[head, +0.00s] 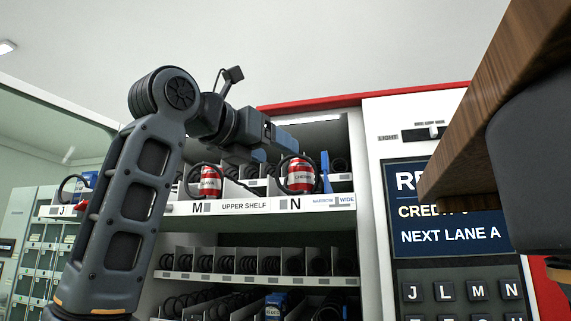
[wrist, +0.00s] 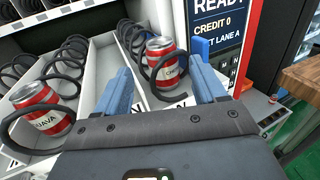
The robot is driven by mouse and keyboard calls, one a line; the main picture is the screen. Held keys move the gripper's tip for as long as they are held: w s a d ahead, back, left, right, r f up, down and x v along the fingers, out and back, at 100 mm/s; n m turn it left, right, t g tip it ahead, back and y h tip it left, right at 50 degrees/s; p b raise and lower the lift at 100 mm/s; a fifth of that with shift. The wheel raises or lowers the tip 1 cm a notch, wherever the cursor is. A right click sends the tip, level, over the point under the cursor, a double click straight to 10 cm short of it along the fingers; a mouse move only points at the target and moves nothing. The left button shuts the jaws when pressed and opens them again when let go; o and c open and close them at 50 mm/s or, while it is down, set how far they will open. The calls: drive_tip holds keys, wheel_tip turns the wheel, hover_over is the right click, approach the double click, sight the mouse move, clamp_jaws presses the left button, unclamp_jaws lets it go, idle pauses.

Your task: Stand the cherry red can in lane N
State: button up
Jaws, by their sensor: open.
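The cherry red can (head: 300,174) stands upright at the front of lane N on the upper shelf, with a black coil loop across it. It also shows in the wrist view (wrist: 163,47), its label partly covered by the coil. The N label (head: 295,204) is on the shelf edge below it. My gripper (head: 272,147) is open, its blue fingers above and left of the can in the head view. In the wrist view my gripper (wrist: 161,68) has its fingers spread, with the can showing between their tips. I cannot tell whether they touch it.
A red guava can (wrist: 35,108) stands in the lane to the left, also seen over the M label (head: 210,181). A blue part (head: 326,172) stands right of the cherry can. A wooden board (head: 500,110) and the keypad panel (head: 455,215) are at right.

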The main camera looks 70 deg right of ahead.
drive_tip(key=shift+v, duration=1.1)
